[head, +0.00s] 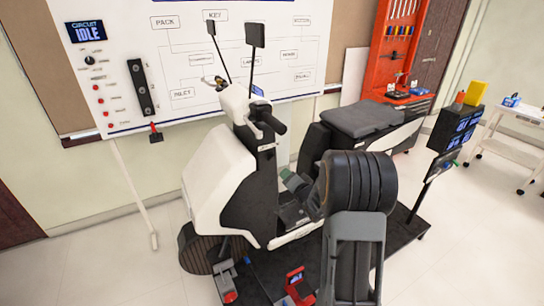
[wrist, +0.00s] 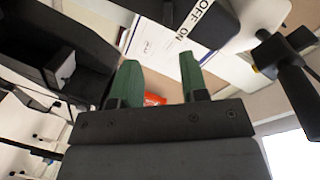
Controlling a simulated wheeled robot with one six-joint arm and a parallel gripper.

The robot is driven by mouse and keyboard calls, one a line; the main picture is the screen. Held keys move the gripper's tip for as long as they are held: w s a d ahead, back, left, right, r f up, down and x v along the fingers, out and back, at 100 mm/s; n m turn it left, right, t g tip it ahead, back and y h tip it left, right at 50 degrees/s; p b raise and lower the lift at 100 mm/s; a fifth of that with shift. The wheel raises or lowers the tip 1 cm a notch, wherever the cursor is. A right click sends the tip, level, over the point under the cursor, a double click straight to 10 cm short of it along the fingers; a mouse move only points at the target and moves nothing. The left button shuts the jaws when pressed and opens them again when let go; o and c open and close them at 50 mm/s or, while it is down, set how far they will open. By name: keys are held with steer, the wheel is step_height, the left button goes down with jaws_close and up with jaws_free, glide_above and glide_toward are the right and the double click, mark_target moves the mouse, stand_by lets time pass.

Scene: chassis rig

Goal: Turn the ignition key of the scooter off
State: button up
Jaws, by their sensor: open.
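The scooter (head: 218,172) has white panels and a black body and stands on a dark platform in the head view. My gripper (wrist: 159,60) shows two green fingers, apart with nothing held between them. In the head view, the green of my gripper (head: 296,183) shows beside the scooter's black column, partly hidden by my arm. A white OFF/ON label (wrist: 193,22) lies beyond the fingertips on a dark surface in the wrist view. I cannot make out the ignition key in either view. A red-orange patch (wrist: 154,99) shows between the fingers; I cannot tell what it is.
A black handlebar grip (wrist: 297,92) is at the right of the wrist view. The scooter's seat (head: 362,117) is right of its front column. A whiteboard (head: 180,60) and a red tool cabinet (head: 392,50) stand behind. A dark display stand (head: 455,130) is at right.

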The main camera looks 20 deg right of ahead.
mark_target(272, 159)
steer(key=shift+m+t+y, duration=0.4)
steer(key=shift+t+y, duration=0.1)
steer(key=shift+t, duration=0.2)
steer(key=w+p, duration=0.1)
steer(key=w, duration=0.3)
steer(key=w+p, duration=0.1)
steer(key=w, duration=0.4)
steer(key=w+a+p, duration=0.1)
steer(key=w, duration=0.3)
steer(key=shift+w+f+p, duration=0.25)
steer(key=shift+w+p, duration=0.1)
steer(key=shift+p, duration=0.05)
steer(key=shift+c, duration=0.3)
steer(key=c, duration=0.6)
